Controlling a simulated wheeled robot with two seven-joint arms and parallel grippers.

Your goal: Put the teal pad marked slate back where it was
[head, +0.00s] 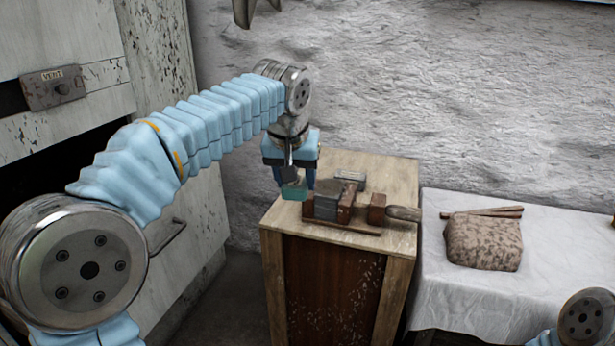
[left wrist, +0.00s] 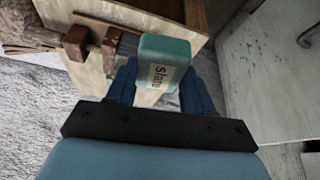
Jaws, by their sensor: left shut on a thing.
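The teal pad (left wrist: 166,50) carries a pale label reading "Slate" in the left wrist view. My left gripper (left wrist: 158,88) is shut on it, with a blue finger on each side. In the head view the teal pad (head: 294,190) shows below my left gripper (head: 294,178), at the left end of the wooden cabinet top. I cannot tell whether the pad touches the cabinet top. My right gripper is not in view; only a part of my right arm shows at the lower right.
A small grey block (head: 351,176) lies behind the holder. To the right, a white-covered table (head: 480,300) bears a speckled lump (head: 484,243) with sticks on it. A rough white wall stands behind.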

